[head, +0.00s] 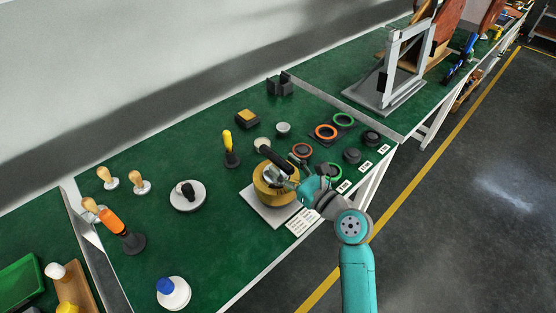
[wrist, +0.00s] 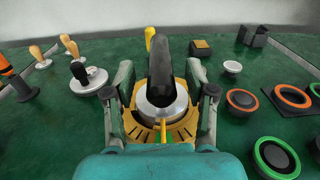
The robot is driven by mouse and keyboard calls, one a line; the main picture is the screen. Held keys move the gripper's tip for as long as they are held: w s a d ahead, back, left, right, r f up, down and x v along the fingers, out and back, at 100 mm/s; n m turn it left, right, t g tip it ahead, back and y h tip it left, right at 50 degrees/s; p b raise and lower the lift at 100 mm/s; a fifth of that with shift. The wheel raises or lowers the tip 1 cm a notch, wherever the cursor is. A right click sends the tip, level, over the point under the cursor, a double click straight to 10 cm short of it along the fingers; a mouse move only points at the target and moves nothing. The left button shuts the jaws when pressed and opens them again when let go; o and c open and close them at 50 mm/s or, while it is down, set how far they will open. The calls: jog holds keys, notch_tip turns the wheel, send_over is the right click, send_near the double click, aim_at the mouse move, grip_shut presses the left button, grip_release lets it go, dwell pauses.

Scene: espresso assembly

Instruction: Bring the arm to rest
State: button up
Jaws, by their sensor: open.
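My gripper (head: 291,178) is at the end of my teal arm, low over the front part of the green bench. In the wrist view my gripper (wrist: 161,72) is open, with one finger on each side of a metal piece with a thick black handle (wrist: 161,65). This piece sits in a round yellow-gold holder (head: 265,190), and its handle points away from my wrist. The holder also shows in the wrist view (wrist: 182,132). The holder stands on a pale square plate (head: 262,214). I cannot tell whether the fingers touch anything.
Right of the holder lie rings and dark round pieces, including an orange ring (head: 326,132). A yellow-handled tool (head: 228,145) stands behind. Wooden-handled tampers (head: 139,184) and an orange-handled tool (head: 113,222) stand left. A grey frame (head: 400,70) rises at back right. The floor aisle is clear.

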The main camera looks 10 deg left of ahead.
jog(key=v, duration=0.8)
jog(key=s+d+f+n+t+h, duration=0.1)
jog(key=s+d+f+n+h, duration=0.45)
jog(key=s+f, duration=0.35)
jog(key=s+d+f+n+t+h, duration=0.1)
jog(key=s+d+f+n+h, duration=0.4)
jog(key=s, duration=0.6)
jog(key=s+d+r+n+h, duration=0.1)
jog(key=s+d+r+n, duration=0.2)
jog(key=s+n, duration=0.5)
jog(key=s+d+r+n+h, duration=0.2)
jog(key=s+r+n, duration=0.2)
jog(key=s+n, duration=0.4)
jog(key=s, duration=0.5)
jog(key=shift+d+t, duration=0.35)
jog(key=shift+t, duration=0.05)
